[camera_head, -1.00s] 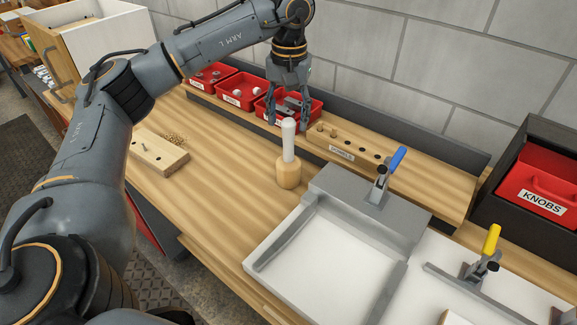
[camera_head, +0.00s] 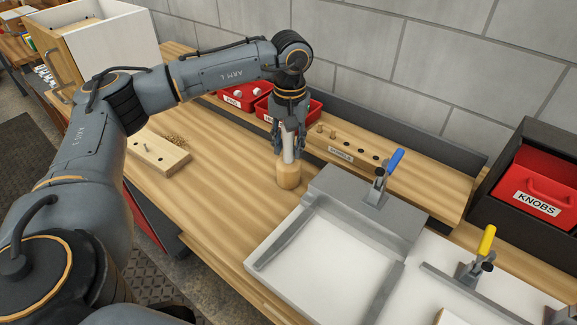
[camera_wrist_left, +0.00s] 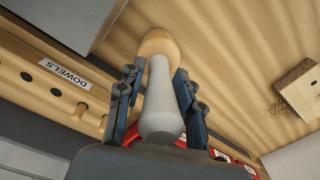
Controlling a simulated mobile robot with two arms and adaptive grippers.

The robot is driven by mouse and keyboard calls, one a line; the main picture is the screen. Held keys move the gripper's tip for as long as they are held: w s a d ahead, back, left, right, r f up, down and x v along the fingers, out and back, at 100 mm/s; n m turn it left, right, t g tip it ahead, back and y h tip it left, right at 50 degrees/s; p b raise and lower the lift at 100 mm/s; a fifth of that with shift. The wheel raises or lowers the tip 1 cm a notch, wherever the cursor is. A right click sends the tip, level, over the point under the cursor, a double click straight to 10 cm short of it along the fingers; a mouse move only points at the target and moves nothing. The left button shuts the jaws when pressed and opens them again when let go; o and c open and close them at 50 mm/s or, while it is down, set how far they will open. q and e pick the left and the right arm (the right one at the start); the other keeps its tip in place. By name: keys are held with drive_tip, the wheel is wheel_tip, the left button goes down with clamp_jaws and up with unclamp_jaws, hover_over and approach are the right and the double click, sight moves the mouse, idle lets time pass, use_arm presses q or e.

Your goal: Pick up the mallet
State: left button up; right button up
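The mallet stands upright on its wooden head (camera_head: 289,176) on the workbench, with its pale handle (camera_head: 288,148) pointing up. My left gripper (camera_head: 289,150) is lowered over the handle, pointing down. In the left wrist view the handle (camera_wrist_left: 160,100) lies between the two fingers of the gripper (camera_wrist_left: 155,88), with a visible gap on at least the right side, and the round wooden head (camera_wrist_left: 158,45) shows beyond the fingertips. The fingers are apart and do not appear closed on the handle. My right gripper is not in view.
A grey fixture (camera_head: 325,186) with a blue-handled clamp (camera_head: 394,162) stands right of the mallet. Behind is the dowel rack (camera_head: 400,165) and red bins (camera_head: 243,97). A drilled wooden board (camera_head: 158,153) lies left. Bench between board and mallet is clear.

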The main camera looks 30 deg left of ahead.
use_arm(q)
clamp_jaws()
drive_tip(key=shift+r, duration=0.1)
